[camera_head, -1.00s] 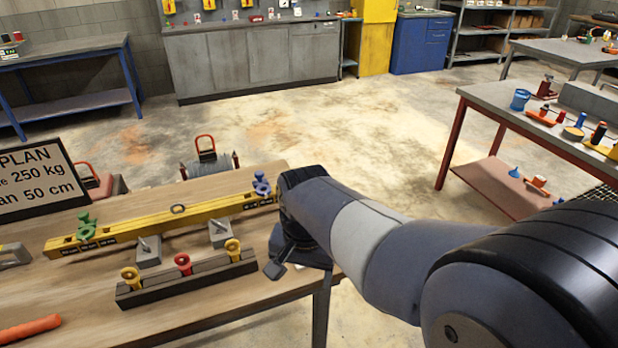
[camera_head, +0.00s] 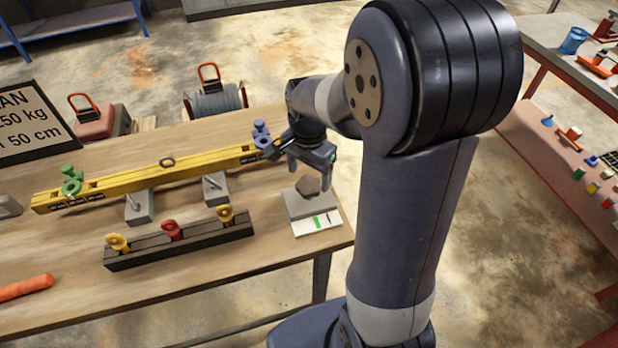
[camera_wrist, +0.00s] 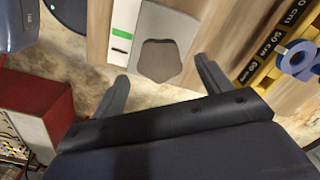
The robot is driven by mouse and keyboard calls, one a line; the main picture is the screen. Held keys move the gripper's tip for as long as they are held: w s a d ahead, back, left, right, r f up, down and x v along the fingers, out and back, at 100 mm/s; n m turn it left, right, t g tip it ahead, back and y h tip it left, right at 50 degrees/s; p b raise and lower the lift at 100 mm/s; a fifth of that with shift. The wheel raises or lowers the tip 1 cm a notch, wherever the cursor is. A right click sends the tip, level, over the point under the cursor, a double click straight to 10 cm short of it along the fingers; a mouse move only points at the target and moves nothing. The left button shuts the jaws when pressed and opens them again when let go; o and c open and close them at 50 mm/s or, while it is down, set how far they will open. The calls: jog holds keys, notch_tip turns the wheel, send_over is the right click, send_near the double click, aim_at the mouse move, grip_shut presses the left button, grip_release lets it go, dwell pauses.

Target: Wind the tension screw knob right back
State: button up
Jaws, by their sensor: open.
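A dark grey, many-sided knob (camera_head: 307,187) sits on a light grey block (camera_head: 318,207) near the table's right end. I take it to be the tension screw knob. It also shows in the wrist view (camera_wrist: 160,60), flat-faced on its grey plate. A white strip (camera_head: 316,222) with a green band and a thin black mark lies along the block's front. My gripper (camera_head: 311,176) is open and empty, just above the knob. In the wrist view the fingers (camera_wrist: 162,72) stand apart on either side of it; I cannot tell whether either touches.
Left of the gripper, a yellow beam (camera_head: 130,182) carries a blue clamp (camera_head: 262,134) and a green clamp (camera_head: 71,182). A black rack (camera_head: 180,243) holds yellow and red eye pieces. The wooden table (camera_head: 190,285) is bare in front of the rack.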

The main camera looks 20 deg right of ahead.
aim_at(309, 183)
jog(key=shift+f, duration=1.55)
jog(key=c, duration=1)
